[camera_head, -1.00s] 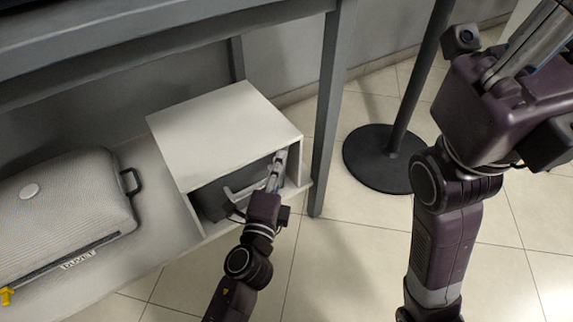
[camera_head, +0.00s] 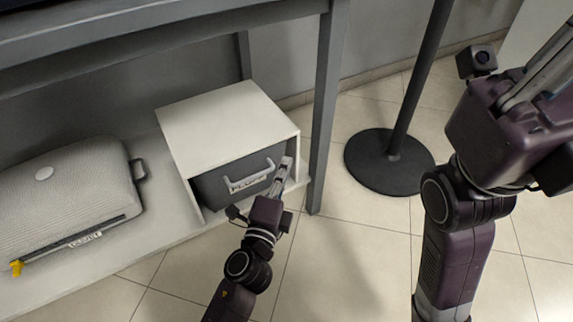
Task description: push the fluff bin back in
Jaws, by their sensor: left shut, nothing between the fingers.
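The fluff bin (camera_head: 215,189) is a dark grey drawer with a light handle and a label reading FLUFF. It sits inside a white open-fronted box (camera_head: 225,120), its front close to the box's front opening. My left gripper (camera_head: 285,168) is shut and empty, in front of the bin's right side, by the right end of the handle. I cannot tell whether it touches the bin. My right arm stands at the right of the view; its fingers are out of the picture.
The white box stands on a low shelf (camera_head: 165,215) under a grey table, beside a grey leg (camera_head: 322,130). A light duvet bag (camera_head: 70,195) lies on the shelf to the left. A dark post with a round base (camera_head: 388,160) stands on the tiled floor to the right.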

